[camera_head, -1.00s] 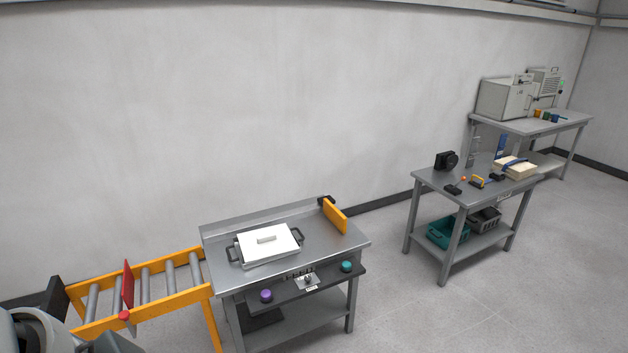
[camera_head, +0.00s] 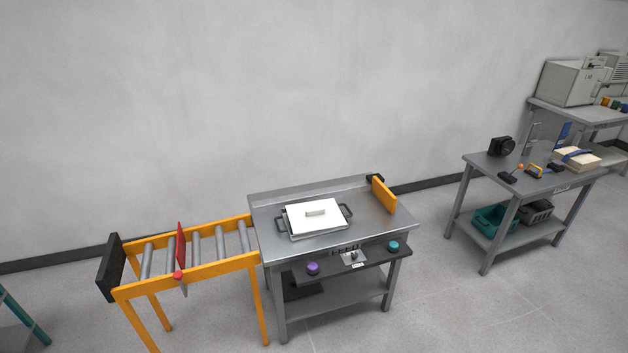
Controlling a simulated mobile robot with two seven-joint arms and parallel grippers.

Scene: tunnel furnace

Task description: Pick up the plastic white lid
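The white lid (camera_head: 308,216) is flat and rectangular with a raised handle bar (camera_head: 316,212) on top. It lies on a grey tray (camera_head: 347,224) with dark side handles. The tray stands on the metal table (camera_head: 380,228) in the middle of the view. Neither of my grippers shows in the head view.
A yellow roller conveyor (camera_head: 210,265) with a red paddle (camera_head: 181,247) adjoins the table's left side. A yellow flap (camera_head: 384,194) stands at the table's right end. A purple button (camera_head: 313,268) and a teal button (camera_head: 393,246) sit on the front panel. Another workbench (camera_head: 480,165) stands right.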

